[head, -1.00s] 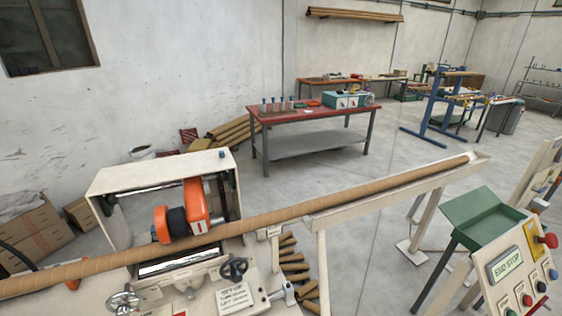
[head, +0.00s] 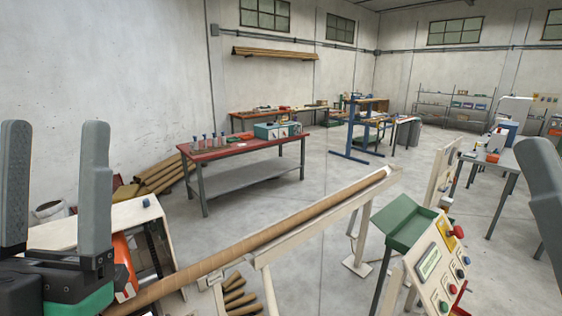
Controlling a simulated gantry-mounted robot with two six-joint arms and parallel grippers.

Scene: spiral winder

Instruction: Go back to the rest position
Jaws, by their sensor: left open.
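My left gripper (head: 55,190) stands large at the left edge of the head view. Its two grey fingers point up and are wide apart, with nothing between them. It hides part of the winder's cream housing (head: 150,215) and orange unit. A grey part of my right arm shows at the right edge; whether its fingertips are in the picture cannot be told. The long brown cardboard tube (head: 270,236) runs from the winder up along its cream trough (head: 330,222).
The control panel (head: 440,265) with coloured buttons and the green tray (head: 411,229) stand at the lower right. A red-topped bench (head: 225,150) stands behind the tube. Loose tubes (head: 165,175) lie by the left wall. Open floor lies beyond the trough.

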